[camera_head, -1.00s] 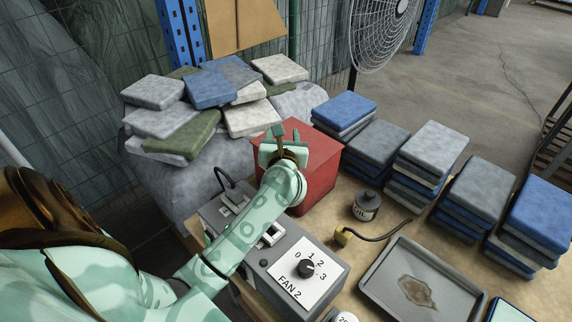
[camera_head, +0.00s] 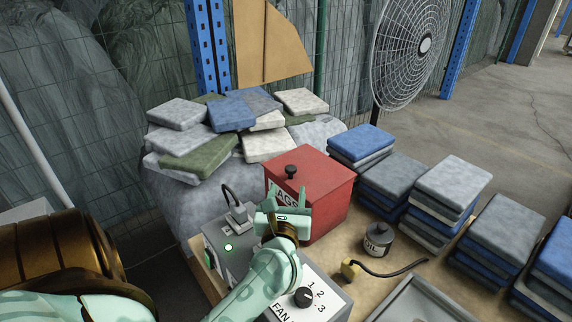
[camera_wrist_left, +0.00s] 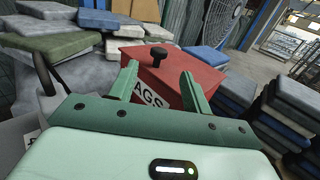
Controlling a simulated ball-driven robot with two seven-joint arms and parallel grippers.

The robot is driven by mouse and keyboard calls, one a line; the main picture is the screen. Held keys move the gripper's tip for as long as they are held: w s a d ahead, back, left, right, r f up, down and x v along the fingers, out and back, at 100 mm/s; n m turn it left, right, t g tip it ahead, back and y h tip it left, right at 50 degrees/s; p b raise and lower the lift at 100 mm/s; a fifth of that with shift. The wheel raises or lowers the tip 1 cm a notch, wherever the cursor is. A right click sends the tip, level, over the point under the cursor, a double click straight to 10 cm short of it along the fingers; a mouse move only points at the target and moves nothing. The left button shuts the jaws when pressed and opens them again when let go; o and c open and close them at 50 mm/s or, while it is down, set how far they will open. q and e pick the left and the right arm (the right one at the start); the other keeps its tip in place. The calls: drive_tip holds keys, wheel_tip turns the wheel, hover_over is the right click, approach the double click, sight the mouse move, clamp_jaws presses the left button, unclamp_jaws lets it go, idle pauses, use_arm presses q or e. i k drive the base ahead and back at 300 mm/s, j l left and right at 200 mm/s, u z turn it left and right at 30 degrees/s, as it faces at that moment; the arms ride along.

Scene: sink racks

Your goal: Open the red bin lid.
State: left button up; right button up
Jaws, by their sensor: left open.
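The red bin (camera_head: 327,207) stands on the table with its red lid (camera_head: 312,172) down flat on it. A black knob (camera_head: 291,171) stands up from the lid near its left side. My left gripper (camera_head: 285,200) is in front of the bin, below the lid's height in the picture, and covers part of the white label on its front. In the left wrist view the green fingers (camera_wrist_left: 160,85) are spread apart with nothing between them. The black knob (camera_wrist_left: 158,55) shows beyond them, apart from both. My right gripper is in neither view.
A grey control box with a green light (camera_head: 228,247) and a FAN dial (camera_head: 304,296) sits near my left arm. An oil can (camera_head: 378,240) stands right of the bin. Folded cloth stacks (camera_head: 446,184) line the right, and a cloth heap (camera_head: 215,135) lies behind left.

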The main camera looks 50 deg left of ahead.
sight(305, 166)
drive_tip(key=k, duration=1)
